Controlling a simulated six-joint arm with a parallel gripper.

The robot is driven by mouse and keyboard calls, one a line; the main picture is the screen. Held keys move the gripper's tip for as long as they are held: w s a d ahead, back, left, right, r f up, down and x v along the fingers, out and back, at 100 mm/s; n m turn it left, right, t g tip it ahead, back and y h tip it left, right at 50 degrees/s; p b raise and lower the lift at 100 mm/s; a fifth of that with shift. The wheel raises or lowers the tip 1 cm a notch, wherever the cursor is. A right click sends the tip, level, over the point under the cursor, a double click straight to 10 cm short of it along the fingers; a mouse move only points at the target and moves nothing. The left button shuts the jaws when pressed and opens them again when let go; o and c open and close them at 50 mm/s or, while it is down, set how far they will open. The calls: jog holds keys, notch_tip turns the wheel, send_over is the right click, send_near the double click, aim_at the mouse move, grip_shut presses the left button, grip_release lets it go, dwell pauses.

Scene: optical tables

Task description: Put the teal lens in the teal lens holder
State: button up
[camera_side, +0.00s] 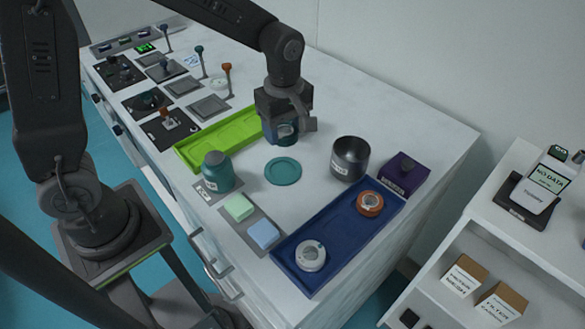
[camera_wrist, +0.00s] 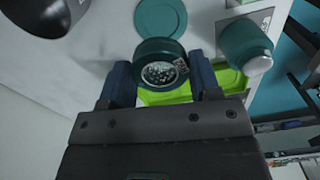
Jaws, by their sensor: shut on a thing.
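My gripper (camera_side: 287,135) is shut on the teal lens (camera_wrist: 160,66), a thick teal ring with a clear, speckled centre and a small label. In the wrist view its two blue fingers sit on either side of the lens. In the side view the lens is partly hidden by the gripper, which is over the right end of the green tray (camera_side: 190,158). A flat teal disc (camera_side: 283,171) lies on the white table in front of the gripper. A teal-topped post (camera_side: 200,60) stands at the back. I cannot tell which of these is the teal lens holder.
A teal jar (camera_side: 217,172) stands left of the disc. A dark cup (camera_side: 350,158) and a purple block (camera_side: 403,174) are to the right. A blue tray (camera_side: 335,235) holds a white ring (camera_side: 311,255) and an orange ring (camera_side: 369,203). An orange-topped post (camera_side: 227,80) stands behind.

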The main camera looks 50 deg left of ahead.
jog(key=s+a+n, duration=0.2)
jog(key=s+a, duration=0.1)
jog(key=a, duration=0.9)
send_over(283, 171)
notch_tip(283, 171, down, 7)
jog(key=shift+a+r, duration=0.1)
jog(key=shift+f, duration=2.1)
jog(key=shift+f, duration=0.15)
jog(key=o, duration=0.9)
jog(key=shift+o, duration=0.2)
